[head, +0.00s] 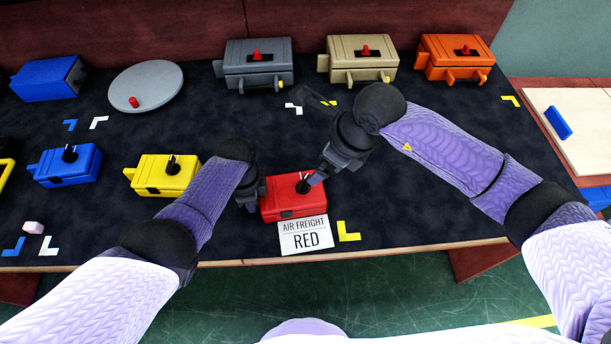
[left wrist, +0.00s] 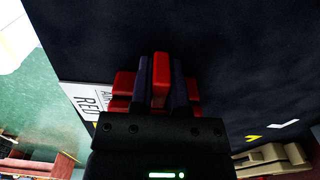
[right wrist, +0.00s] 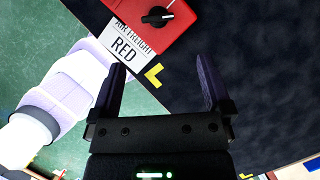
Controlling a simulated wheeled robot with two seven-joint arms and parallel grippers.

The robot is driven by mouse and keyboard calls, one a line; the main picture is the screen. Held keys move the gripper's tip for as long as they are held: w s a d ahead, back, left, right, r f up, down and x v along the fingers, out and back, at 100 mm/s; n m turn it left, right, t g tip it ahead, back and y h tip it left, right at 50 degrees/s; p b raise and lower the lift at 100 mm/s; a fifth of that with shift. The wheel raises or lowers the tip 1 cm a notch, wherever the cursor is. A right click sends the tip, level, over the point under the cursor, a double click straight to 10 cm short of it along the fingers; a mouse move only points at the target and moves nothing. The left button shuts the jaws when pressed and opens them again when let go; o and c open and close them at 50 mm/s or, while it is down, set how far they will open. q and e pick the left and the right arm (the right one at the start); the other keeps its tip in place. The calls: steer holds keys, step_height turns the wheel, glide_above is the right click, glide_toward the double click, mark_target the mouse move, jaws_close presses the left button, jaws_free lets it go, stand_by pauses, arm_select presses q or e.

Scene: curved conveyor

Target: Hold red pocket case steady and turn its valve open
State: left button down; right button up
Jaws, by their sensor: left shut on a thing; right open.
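The red pocket case (head: 290,207) sits on the dark mat near the front edge, behind a card reading "AIR FREIGHT RED" (head: 305,236). Its black valve knob (head: 304,184) is on the top face and also shows in the right wrist view (right wrist: 157,17). My left gripper (head: 257,196) is at the case's left side. In the left wrist view its fingers are shut on a red protruding part of the case (left wrist: 160,82). My right gripper (right wrist: 160,85) is open and empty, its fingers apart from the knob, above and to the right of the case.
A yellow case (head: 178,174) and a blue case (head: 72,166) stand to the left. A grey case (head: 240,69), a beige case (head: 345,70), an orange case (head: 440,68) and a round grey disc (head: 155,80) are behind.

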mark_target(304, 181)
steer(key=x, duration=0.9)
steer(key=shift+a+f, duration=0.25)
steer(key=shift+f, duration=0.05)
steer(key=shift+c, duration=0.3)
steer(key=c, duration=1.2)
